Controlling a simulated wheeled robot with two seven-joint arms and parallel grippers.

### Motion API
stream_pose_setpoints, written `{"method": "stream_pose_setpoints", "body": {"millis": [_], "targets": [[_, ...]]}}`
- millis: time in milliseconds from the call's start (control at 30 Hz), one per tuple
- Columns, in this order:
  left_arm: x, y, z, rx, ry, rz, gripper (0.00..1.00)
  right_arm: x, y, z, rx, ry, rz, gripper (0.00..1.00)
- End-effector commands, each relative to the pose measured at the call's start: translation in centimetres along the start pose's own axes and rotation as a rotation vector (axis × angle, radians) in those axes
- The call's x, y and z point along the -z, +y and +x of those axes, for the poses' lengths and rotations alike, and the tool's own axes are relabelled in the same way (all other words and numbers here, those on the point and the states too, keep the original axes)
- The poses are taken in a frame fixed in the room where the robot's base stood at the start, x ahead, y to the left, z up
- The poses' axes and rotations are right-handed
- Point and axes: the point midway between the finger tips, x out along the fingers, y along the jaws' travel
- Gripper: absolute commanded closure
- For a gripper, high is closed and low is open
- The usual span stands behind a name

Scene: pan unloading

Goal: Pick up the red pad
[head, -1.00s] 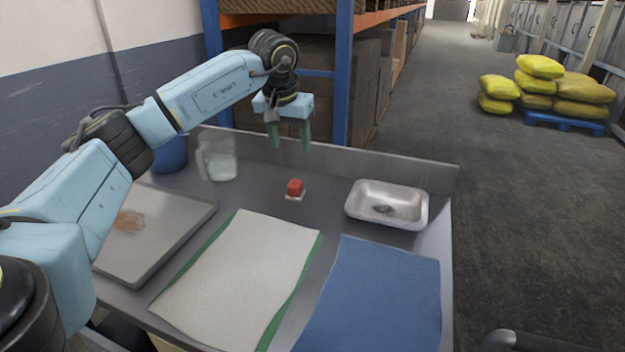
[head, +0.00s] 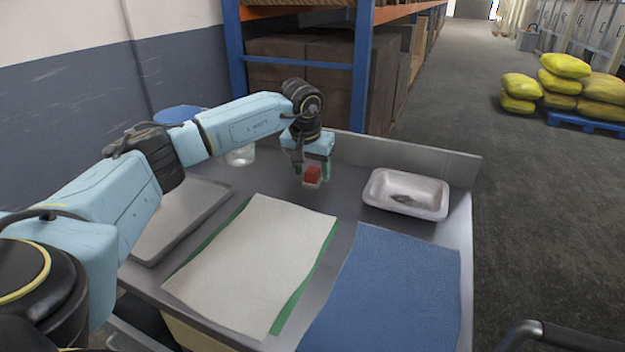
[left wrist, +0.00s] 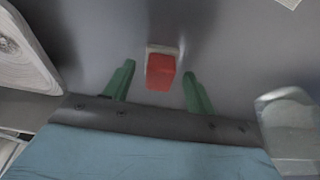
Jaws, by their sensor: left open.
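The red pad (head: 312,174) is a small red block on a pale base, standing on the grey table near its back edge. It also shows in the left wrist view (left wrist: 160,71), with its pale base at its upper edge. My left gripper (head: 312,172) is open and low over the table at the pad. In the left wrist view its two green fingers (left wrist: 157,85) stand on either side of the pad, with a gap on each side. Whether the fingertips are at the pad's height I cannot tell. My right gripper is not in view.
A metal pan (head: 408,193) stands to the right of the pad. A white cloth over a green one (head: 255,262) and a blue mat (head: 390,290) lie in front. A tray (head: 180,220) and a clear jar (head: 241,156) are at left. A low wall (head: 420,155) backs the table.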

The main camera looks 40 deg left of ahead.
Motion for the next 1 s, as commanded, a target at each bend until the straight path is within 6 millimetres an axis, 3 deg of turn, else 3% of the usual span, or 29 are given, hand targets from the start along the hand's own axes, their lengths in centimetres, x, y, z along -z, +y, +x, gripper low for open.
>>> {"method": "stream_pose_setpoints", "body": {"millis": [233, 600, 833, 933, 1000], "targets": [[0.0, 0.0, 0.1, -0.001, 0.001, 0.001, 0.47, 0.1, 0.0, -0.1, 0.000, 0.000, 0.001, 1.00], [0.0, 0.0, 0.0, -0.001, 0.001, 0.000, 0.94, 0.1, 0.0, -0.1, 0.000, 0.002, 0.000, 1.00], [0.1, 0.0, -0.2, -0.001, 0.001, 0.000, 0.94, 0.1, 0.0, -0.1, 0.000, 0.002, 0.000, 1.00], [0.4, 0.0, -1.2, -0.002, 0.003, 0.000, 0.94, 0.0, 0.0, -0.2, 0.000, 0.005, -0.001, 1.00], [0.8, 0.0, -2.4, -0.003, 0.004, 0.000, 0.94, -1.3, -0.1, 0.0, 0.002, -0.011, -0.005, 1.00]]}}
